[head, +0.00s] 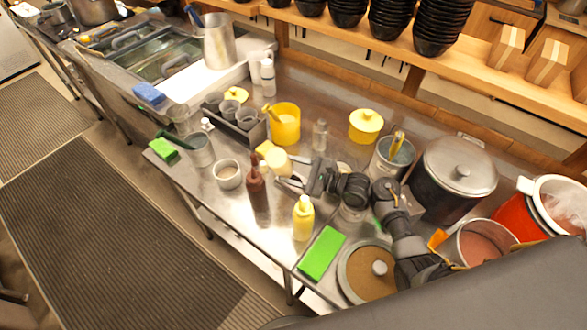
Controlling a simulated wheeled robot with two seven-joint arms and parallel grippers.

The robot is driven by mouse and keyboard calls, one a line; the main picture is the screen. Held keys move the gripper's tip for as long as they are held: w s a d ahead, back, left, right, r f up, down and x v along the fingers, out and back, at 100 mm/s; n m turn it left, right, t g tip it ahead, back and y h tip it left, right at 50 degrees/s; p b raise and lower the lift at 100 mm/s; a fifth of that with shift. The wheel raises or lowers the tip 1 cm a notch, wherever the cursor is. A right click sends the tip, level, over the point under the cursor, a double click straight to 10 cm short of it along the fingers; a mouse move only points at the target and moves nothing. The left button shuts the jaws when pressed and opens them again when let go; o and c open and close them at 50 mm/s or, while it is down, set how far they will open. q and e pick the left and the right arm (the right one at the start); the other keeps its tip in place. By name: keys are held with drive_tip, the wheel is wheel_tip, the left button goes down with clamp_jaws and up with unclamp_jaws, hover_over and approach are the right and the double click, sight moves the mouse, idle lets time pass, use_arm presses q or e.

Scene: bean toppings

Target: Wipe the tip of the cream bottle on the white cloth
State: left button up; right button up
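My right gripper (290,175) reaches in from the right over the middle of the steel table. Its fingers are around the base end of a pale yellow cream bottle (277,160). The bottle is tilted well over, with its tip towards the upper left. A brown squeeze bottle (256,178) stands upright just left of the gripper, and a yellow squeeze bottle (303,219) stands in front of it. I cannot make out a white cloth for certain; the spot under the tilted bottle is partly hidden. My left gripper is not in view.
A white bowl (228,174) and a steel cup (200,150) stand to the left. A yellow container (285,124) stands behind the bottle. A large pot (452,178) stands at right.

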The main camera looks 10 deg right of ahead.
drive_tip(key=shift+s+d+p, duration=0.85)
drive_tip(key=shift+s+p, duration=0.15)
drive_tip(key=shift+s+d+p, duration=0.8)
drive_tip(key=shift+s+d, duration=0.05)
drive_tip(key=shift+s, duration=0.15)
wheel_tip(320, 180, up, 2)
drive_tip(key=shift+r+p, duration=0.1)
drive_tip(key=shift+p, duration=0.6)
drive_tip(key=shift+r, duration=1.9)
